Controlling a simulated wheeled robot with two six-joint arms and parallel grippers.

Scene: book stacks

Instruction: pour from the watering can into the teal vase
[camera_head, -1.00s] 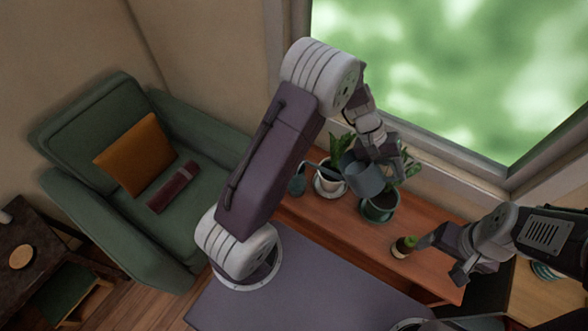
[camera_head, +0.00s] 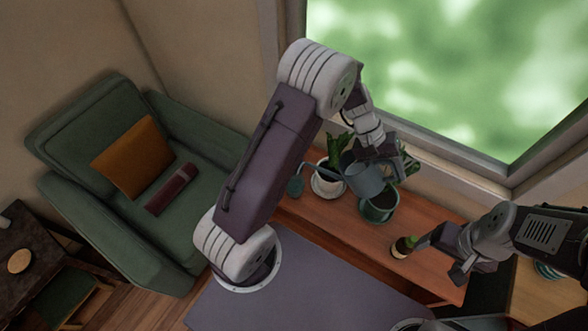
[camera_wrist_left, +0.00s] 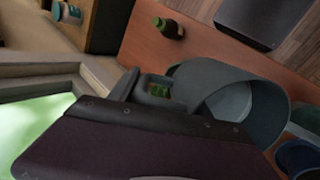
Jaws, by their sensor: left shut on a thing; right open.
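The grey-blue watering can (camera_head: 366,182) is held by its handle in my left gripper (camera_head: 378,152), which is shut on it above the wooden bench. Its spout reaches left past the white pot and ends in a round rose (camera_head: 295,187). A teal vessel with a dark inside, which looks like the teal vase (camera_head: 378,213), stands on the bench just below and right of the can. The can partly covers it. In the left wrist view the can (camera_wrist_left: 265,110) fills the right side. My right gripper (camera_head: 455,262) is open and empty, low at the right near a small cactus.
A white pot (camera_head: 328,185) with a leafy plant stands on the wooden bench (camera_head: 325,226), left of the vase. The small cactus pot (camera_head: 402,247) is at the front. The window (camera_head: 450,70) is behind. A green armchair (camera_head: 125,235) is at the left.

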